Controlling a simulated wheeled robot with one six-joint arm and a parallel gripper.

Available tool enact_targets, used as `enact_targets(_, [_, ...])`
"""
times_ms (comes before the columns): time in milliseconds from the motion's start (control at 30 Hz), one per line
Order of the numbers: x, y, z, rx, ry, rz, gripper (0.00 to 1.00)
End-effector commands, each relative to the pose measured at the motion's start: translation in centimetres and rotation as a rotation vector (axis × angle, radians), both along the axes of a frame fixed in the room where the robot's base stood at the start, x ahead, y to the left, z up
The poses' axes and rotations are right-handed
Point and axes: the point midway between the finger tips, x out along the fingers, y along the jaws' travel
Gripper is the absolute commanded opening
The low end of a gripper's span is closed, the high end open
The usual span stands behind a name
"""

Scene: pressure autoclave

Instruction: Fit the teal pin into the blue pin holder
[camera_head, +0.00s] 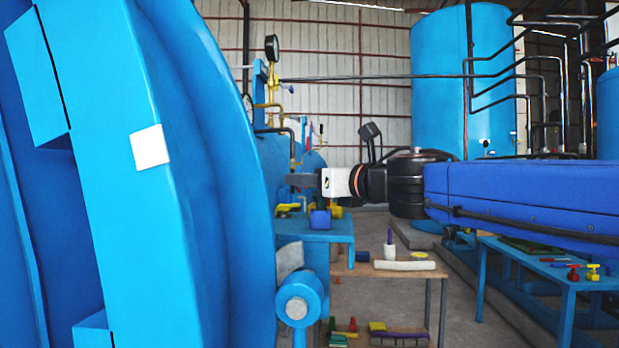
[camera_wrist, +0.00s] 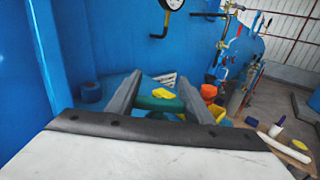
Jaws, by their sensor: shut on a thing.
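My gripper (camera_wrist: 160,80) points forward over a blue table and is shut on the teal pin (camera_wrist: 158,103), which lies crosswise between the two grey fingers in the wrist view. In the head view my gripper (camera_head: 303,181) is above the table, and the pin cannot be made out there. A dark blue block (camera_head: 320,219), which looks like the blue pin holder, stands on the table below my gripper.
A yellow piece (camera_wrist: 162,93) lies beyond the pin, and an orange cup (camera_wrist: 208,91) stands to its right. The big blue autoclave door (camera_head: 180,180) bounds the left. A pressure gauge (camera_head: 272,47) and pipes rise behind. A low wooden table (camera_head: 380,270) holds several items.

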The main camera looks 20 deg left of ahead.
Motion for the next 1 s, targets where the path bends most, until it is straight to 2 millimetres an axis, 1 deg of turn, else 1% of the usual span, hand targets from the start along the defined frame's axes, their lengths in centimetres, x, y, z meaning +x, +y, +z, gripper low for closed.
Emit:
enact_targets(867, [0.0,0.0,-1.7,0.001,0.001,0.000,0.22])
enact_targets(900, [0.0,0.0,-1.8,0.001,-0.001,0.000,0.49])
enact_targets(967, [0.0,0.0,-1.7,0.001,-0.001,0.000,0.63])
enact_targets(1000, [0.0,0.0,-1.7,0.001,-0.001,0.000,0.68])
